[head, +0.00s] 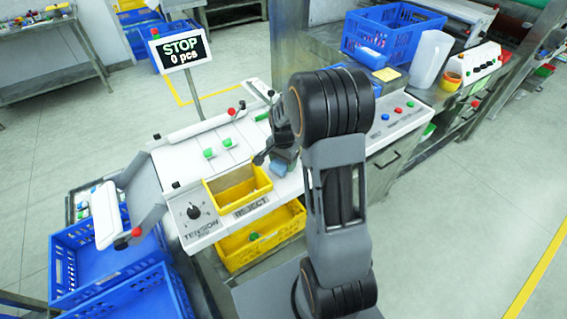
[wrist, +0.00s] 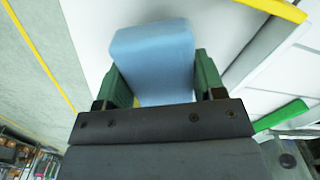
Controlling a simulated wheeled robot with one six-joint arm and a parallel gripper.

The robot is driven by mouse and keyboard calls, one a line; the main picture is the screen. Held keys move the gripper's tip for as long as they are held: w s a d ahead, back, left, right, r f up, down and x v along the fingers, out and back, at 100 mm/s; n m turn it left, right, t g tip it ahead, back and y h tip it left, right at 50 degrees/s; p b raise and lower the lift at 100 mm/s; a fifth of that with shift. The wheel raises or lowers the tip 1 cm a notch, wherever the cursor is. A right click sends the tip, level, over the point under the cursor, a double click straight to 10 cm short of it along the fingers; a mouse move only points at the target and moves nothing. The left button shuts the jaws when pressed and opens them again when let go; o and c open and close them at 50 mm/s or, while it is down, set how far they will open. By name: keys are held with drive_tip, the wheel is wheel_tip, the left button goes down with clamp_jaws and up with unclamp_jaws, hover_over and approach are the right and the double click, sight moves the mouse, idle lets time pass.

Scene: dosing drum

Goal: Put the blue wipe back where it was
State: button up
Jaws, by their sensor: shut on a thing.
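My gripper (wrist: 154,85) is shut on the blue wipe (wrist: 155,50), a light blue soft block held between its two green fingers. In the head view the wipe (head: 281,168) shows as a small light blue patch under my gripper (head: 283,155). It is over the white machine top, right of the yellow reject bin (head: 238,186). Whether it touches the surface I cannot tell. My arm hides part of the machine behind it.
A darker blue item (head: 370,59) and a yellow pad (head: 387,74) lie on the back bench by a blue crate (head: 392,31) and a white jug (head: 430,62). A STOP sign (head: 181,50) stands behind the machine. Blue crates (head: 110,255) stand at lower left.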

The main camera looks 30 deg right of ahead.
drive_tip(key=shift+f, duration=0.75)
drive_tip(key=shift+f, duration=0.1)
drive_tip(key=shift+f, duration=0.15)
drive_tip(key=o, duration=0.9)
